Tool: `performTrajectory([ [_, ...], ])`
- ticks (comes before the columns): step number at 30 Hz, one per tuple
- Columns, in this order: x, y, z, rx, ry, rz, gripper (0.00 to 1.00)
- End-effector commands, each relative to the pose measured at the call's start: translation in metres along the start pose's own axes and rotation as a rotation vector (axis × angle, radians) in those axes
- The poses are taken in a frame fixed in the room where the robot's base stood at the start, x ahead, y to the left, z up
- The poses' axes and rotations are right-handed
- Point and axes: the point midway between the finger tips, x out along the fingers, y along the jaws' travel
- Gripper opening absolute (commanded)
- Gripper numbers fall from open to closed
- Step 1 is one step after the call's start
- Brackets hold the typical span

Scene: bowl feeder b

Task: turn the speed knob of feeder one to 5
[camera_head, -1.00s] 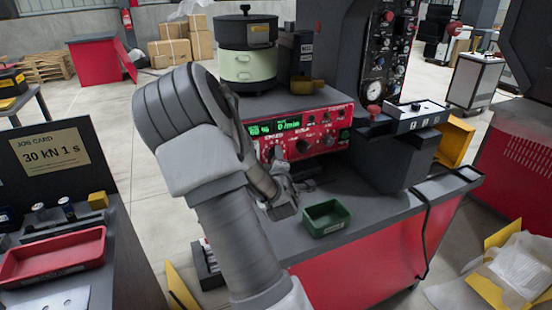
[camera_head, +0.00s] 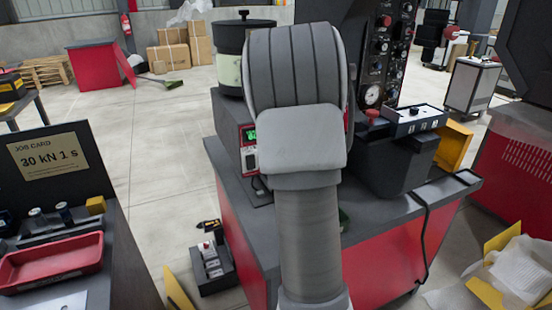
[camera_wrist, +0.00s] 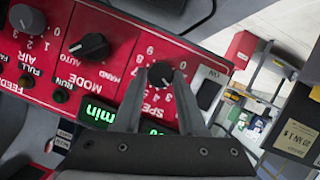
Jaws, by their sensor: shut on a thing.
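The speed knob (camera_wrist: 160,74) is small, round and dark, on a red panel (camera_wrist: 108,72) with a ring of white digits around it. In the wrist view, the two fingers of my gripper (camera_wrist: 160,79) are on either side of the knob, shut on it. A small pale mark shows on the knob, but the digit it points to is too unclear to tell. In the head view my arm hides the knob and gripper; only the left edge of the controller (camera_head: 249,152) shows.
In the wrist view, the mode knob (camera_wrist: 88,46) and air knob (camera_wrist: 26,18) are left of the speed knob, with a dark switch (camera_wrist: 209,94) at its right. In the head view, the feeder bowl (camera_head: 229,72) stands behind my arm and a press control box (camera_head: 415,119) to the right.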

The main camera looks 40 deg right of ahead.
Motion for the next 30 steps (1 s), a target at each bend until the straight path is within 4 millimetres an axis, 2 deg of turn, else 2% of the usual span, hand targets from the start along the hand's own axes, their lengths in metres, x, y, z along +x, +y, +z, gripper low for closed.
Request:
performTrajectory([
  [4, -0.0022, 0.0057, -0.0018, 0.132, -0.006, -0.05, 0.0],
  [30, 0.0, 0.0098, 0.0024, 0.897, -0.003, -0.367, 0.0],
])
